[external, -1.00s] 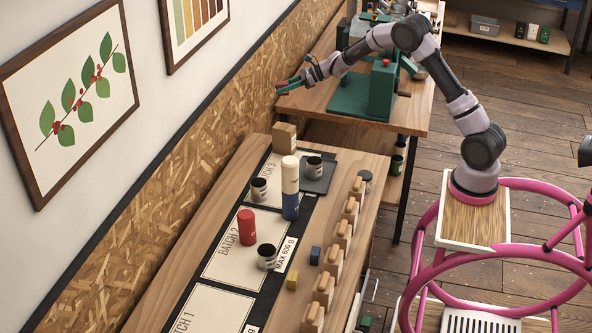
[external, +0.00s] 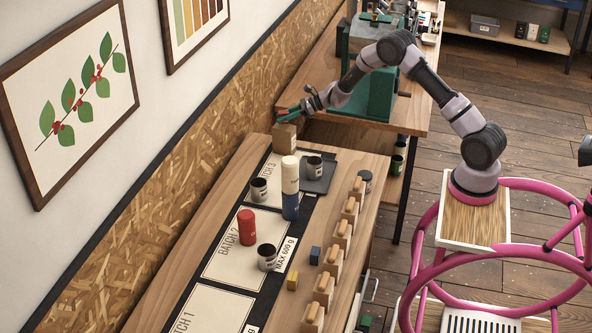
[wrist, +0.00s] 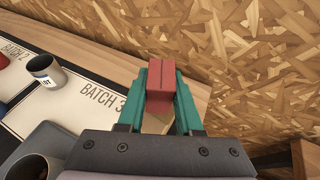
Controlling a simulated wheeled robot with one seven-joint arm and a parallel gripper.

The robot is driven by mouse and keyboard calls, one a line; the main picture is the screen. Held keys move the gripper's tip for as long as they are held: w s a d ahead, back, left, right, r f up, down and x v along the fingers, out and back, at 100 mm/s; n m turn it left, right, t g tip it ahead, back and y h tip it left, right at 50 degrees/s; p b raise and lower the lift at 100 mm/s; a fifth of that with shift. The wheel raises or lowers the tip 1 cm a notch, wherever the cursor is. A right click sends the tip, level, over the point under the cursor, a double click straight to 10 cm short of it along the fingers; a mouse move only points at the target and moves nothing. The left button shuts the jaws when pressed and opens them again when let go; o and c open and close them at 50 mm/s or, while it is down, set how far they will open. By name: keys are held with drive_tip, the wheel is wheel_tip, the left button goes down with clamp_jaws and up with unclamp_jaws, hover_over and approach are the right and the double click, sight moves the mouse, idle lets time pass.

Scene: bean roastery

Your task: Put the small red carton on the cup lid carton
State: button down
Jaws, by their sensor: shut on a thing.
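The small red carton (wrist: 160,85) is between the green fingers of my gripper (wrist: 161,95) in the wrist view. My gripper is shut on it. In the external view my gripper (external: 283,113) is at the far end of the near bench, and only a little red (external: 281,111) shows there. A brown cardboard carton (external: 285,139), which looks like the cup lid carton, stands just below the gripper. I cannot tell the exact gap between the red carton and it. In the wrist view the brown carton is mostly hidden by my gripper.
A chipboard wall (wrist: 250,60) is close beside the gripper. On the bench are a tall white and blue cylinder (external: 290,188), a red cylinder (external: 247,227), dark cups (external: 259,190) and a grey tray (external: 322,183). A green machine (external: 372,95) stands on the bench behind.

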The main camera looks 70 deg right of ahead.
drive_tip(key=shift+f, duration=0.85)
drive_tip(key=c, duration=0.6)
unclamp_jaws()
drive_tip(key=shift+f, duration=0.1)
